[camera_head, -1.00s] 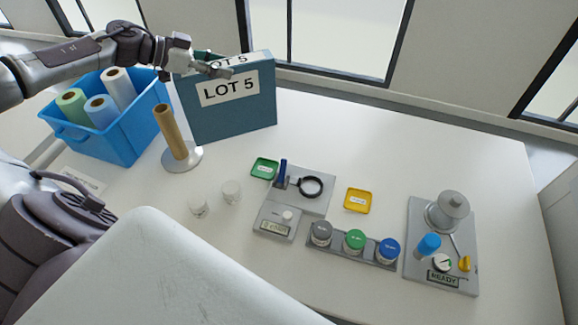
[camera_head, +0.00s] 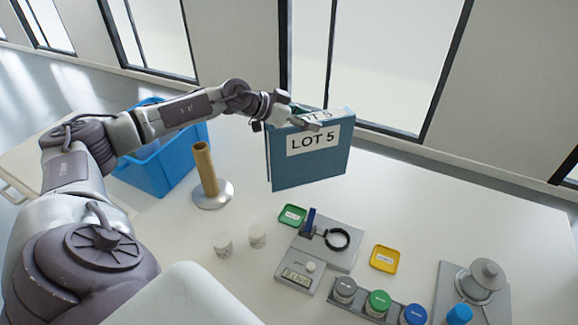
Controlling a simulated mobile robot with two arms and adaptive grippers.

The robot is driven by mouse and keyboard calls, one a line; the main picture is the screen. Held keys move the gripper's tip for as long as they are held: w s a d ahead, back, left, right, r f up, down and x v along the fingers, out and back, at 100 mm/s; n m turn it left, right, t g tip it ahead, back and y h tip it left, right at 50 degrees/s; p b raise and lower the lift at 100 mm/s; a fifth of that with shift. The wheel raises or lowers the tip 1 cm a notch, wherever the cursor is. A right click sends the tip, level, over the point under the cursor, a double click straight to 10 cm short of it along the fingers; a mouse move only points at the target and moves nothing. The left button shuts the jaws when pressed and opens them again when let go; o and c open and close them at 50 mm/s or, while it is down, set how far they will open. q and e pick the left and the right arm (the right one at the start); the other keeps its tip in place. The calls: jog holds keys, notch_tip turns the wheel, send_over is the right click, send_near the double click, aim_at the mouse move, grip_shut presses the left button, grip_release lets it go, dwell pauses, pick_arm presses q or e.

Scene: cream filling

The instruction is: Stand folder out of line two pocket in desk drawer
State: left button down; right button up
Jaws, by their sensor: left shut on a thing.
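My right gripper is not in view. No drawer or pocket shows in this view.
A blue bin (camera_head: 167,164) stands at the left, partly behind my left arm. Near it are a wooden post on a round base (camera_head: 206,172) and two small white jars. A scale (camera_head: 296,273), green tray (camera_head: 292,215), yellow tray (camera_head: 385,259) and capped jars (camera_head: 379,303) fill the front.

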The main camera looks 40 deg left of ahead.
pick_arm(q)
jog(key=s+a+f+b, duration=0.1)
jog(key=s+a+f, duration=0.3)
jog(key=a+f, duration=0.4)
jog(key=shift+a+f, duration=0.15)
jog(key=shift+f, duration=0.55)
jog(key=shift+s, duration=0.15)
jog(key=shift+c, duration=2.2)
grip_release()
jog(key=shift+f, duration=0.2)
